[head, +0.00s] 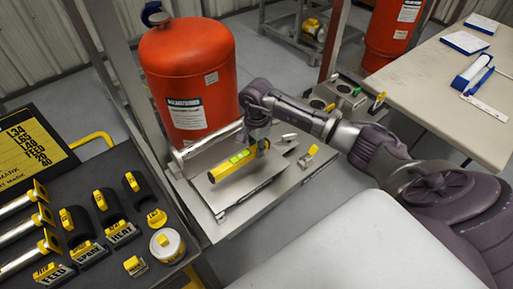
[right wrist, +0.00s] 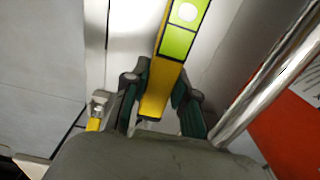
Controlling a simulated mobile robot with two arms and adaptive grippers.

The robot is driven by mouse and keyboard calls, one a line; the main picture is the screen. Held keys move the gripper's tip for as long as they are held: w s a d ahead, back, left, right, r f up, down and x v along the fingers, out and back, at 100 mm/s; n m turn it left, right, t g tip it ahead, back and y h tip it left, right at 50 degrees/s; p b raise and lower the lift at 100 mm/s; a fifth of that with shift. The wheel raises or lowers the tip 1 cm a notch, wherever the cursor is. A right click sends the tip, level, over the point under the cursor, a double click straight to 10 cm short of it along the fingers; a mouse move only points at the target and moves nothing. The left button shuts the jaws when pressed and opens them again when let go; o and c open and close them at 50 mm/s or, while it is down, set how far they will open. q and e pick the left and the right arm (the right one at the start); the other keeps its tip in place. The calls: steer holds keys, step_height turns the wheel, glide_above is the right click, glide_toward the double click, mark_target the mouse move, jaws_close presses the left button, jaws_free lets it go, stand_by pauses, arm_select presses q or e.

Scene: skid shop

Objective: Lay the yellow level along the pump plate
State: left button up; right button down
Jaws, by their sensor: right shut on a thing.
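The yellow level (head: 231,164) has green vial windows and lies lengthwise over the grey pump plate (head: 226,192). I cannot tell whether it touches the plate or hangs just above it. My right gripper (head: 262,143) is shut on the level's right end. In the right wrist view the level (right wrist: 178,45) sits between the two dark green fingers of the gripper (right wrist: 161,98) and runs away from me. My left gripper is not in view.
A red tank (head: 190,75) stands behind the plate, with a silver pipe (head: 205,142) beside it. A dark tray (head: 100,262) with yellow-tagged parts is at the left. A beige table (head: 440,85) with papers is at the right.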

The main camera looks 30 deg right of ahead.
mark_target(257, 162)
stand_by(0.7)
steer(key=shift+f+b, duration=0.1)
steer(key=shift+b, duration=0.25)
steer(key=shift+f+b, duration=1)
steer(key=shift+f, duration=0.05)
steer(key=shift+f, duration=0.15)
steer(key=shift+f+b, duration=0.45)
steer(key=shift+b, duration=0.2)
steer(key=shift+f+b, duration=0.25)
steer(key=shift+b, duration=0.05)
stand_by(0.4)
steer(key=shift+f, duration=0.1)
stand_by(0.3)
